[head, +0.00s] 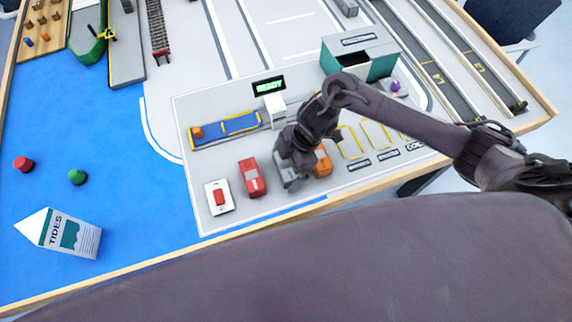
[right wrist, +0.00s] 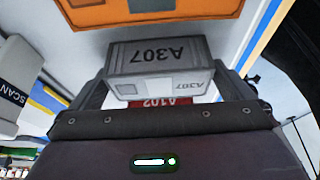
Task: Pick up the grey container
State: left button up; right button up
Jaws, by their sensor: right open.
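The grey container, marked A307 (right wrist: 150,55), is in the upper middle of the right wrist view, on the light board. In the head view my right gripper (head: 288,178) is over its place and mostly hides it. My right gripper is open, with one finger on each side of the grey container's near part in the right wrist view (right wrist: 163,88). I cannot tell whether the fingers touch it. My left gripper is not in view.
A red container (head: 252,177) stands left of my right gripper, and an orange container (head: 323,161) close on its right. A red button box (head: 219,197), a blue tray (head: 226,128), a scanner post (head: 276,109) and a teal-sided shed (head: 360,55) are nearby.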

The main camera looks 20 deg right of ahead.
jog(key=c, duration=0.8)
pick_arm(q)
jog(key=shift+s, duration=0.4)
pick_arm(e)
jog(key=shift+c, duration=0.3)
jog(key=shift+r, duration=0.1)
